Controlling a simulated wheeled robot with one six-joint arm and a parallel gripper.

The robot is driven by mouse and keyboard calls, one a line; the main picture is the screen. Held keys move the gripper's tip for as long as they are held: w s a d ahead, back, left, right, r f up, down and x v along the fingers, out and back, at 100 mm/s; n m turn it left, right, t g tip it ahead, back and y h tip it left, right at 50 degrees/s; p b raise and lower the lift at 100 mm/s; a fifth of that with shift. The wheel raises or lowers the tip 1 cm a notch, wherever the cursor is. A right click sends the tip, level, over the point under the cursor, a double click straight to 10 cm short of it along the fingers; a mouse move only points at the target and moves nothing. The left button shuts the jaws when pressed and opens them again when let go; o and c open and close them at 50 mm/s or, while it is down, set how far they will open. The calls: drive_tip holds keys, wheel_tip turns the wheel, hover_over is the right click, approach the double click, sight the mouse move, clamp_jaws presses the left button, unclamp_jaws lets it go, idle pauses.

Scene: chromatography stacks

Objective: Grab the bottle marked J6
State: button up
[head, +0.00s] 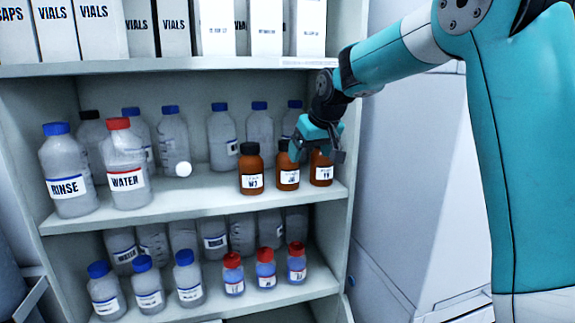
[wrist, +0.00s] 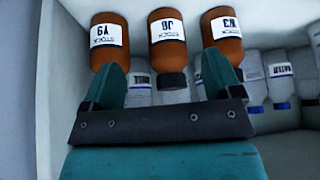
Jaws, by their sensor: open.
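The J6 bottle (head: 288,184) is a brown bottle with a white label and a dark cap. It stands upright on the middle shelf, between the W3 bottle (head: 251,179) and another brown bottle (head: 321,178) with a label that looks like Y9. My gripper (head: 318,151) is open and empty, near the tops of the J6 and right-hand bottles, and hides part of the right-hand one. In the wrist view, upside down, the J6 bottle (wrist: 167,50) shows between the two fingers of my gripper (wrist: 163,70), with no visible contact.
Clear blue-capped bottles (head: 221,140) stand behind the brown ones. The water bottle (head: 125,175) and rinse bottle (head: 68,180) stand to the left. The upper shelf (head: 200,66) is above, and the cabinet's right wall (head: 355,130) is close to my gripper. The shelf front between water and W3 is mostly clear.

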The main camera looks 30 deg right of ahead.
sight(288, 142)
drive_tip(key=w+p, duration=0.3)
drive_tip(key=w, duration=0.2)
drive_tip(key=w+p, duration=0.3)
drive_tip(key=w, duration=0.2)
drive_tip(key=shift+w+a+r+p, duration=0.2)
drive_tip(key=shift+w+p, duration=0.1)
drive_tip(key=shift+w, duration=0.1)
drive_tip(key=shift+w+f+p, duration=0.25)
drive_tip(key=shift+p, duration=0.1)
drive_tip(key=shift+w+f, duration=0.15)
drive_tip(key=shift+f, duration=0.35)
clamp_jaws()
